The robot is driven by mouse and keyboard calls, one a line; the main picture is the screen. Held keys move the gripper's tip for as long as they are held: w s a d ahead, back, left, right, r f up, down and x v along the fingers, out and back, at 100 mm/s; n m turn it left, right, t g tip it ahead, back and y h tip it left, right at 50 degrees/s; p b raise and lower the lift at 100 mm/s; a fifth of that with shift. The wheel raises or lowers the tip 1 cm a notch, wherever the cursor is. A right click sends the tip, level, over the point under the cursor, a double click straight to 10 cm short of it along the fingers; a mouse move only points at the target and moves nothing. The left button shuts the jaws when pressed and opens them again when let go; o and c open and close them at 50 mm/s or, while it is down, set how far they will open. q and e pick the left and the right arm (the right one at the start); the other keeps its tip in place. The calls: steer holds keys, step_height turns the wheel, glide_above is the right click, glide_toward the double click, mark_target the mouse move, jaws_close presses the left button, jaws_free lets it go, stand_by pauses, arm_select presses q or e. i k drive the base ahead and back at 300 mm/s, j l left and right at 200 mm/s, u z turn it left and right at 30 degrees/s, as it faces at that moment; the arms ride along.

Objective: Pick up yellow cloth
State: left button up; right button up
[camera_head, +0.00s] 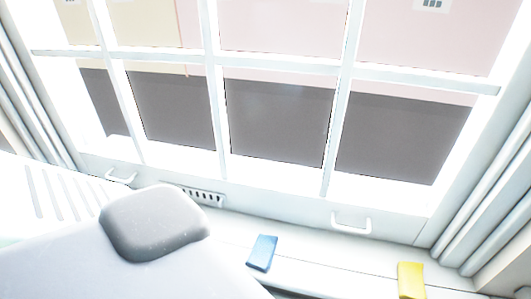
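The yellow cloth (411,280) is a small folded rectangle on the white window sill at the lower right of the head view. It lies to the right of a similar blue cloth (262,252). Neither of my grippers is in the head view, and nothing touches the yellow cloth.
A white-framed window (278,120) with two handles stands behind the sill. A vent grille (203,196) lies at its lower frame. White curtains (490,215) hang at both sides. A grey rounded block (153,222) on a large pale surface fills the lower left. Bare sill separates the two cloths.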

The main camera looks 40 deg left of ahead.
mark_target(410, 284)
steer(key=k+u, duration=0.4)
steer(key=k+j+u, duration=0.15)
steer(key=u, duration=0.3)
steer(key=k, duration=0.1)
